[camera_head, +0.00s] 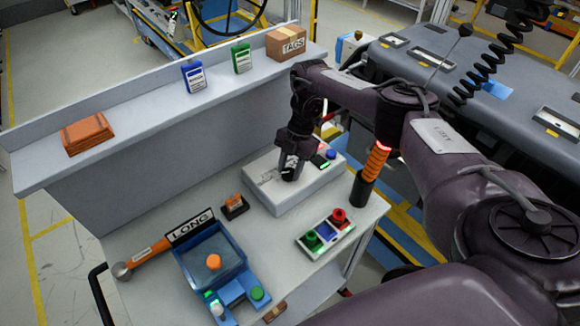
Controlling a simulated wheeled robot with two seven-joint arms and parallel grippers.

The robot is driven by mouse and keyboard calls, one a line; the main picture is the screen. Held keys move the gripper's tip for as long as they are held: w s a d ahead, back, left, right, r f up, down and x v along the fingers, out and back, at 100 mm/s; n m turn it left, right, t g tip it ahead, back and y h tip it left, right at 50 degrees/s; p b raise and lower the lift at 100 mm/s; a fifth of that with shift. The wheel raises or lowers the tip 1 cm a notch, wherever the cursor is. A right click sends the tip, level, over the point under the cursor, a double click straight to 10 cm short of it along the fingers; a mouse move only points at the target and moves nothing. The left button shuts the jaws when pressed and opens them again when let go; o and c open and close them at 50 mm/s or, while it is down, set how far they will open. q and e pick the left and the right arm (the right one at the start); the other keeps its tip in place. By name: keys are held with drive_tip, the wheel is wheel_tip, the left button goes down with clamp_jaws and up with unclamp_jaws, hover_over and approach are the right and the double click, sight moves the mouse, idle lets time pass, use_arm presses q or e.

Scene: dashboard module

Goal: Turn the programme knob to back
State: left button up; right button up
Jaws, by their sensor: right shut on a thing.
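A light grey dashboard module (318,181) stands on the bench, with a blue button and a small green-lit display on its top right. The programme knob is hidden under my right gripper (287,177). My right gripper points down onto the left part of the module's top face and is shut on the knob there. The knob's pointer and marks cannot be made out. My left gripper is not in view.
A control box (325,235) with a red and a green button sits in front of the module. A blue tray (212,262) is at the left, beside a LONG sign (191,227). An orange and black signal post (371,172) stands close right of the module. A raised shelf (140,98) runs behind.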

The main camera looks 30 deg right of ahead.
drive_tip(key=o, duration=1)
drive_tip(key=v, duration=0.7)
drive_tip(key=shift+d+r, duration=0.2)
drive_tip(key=shift+r, duration=0.15)
drive_tip(key=shift+f, duration=0.1)
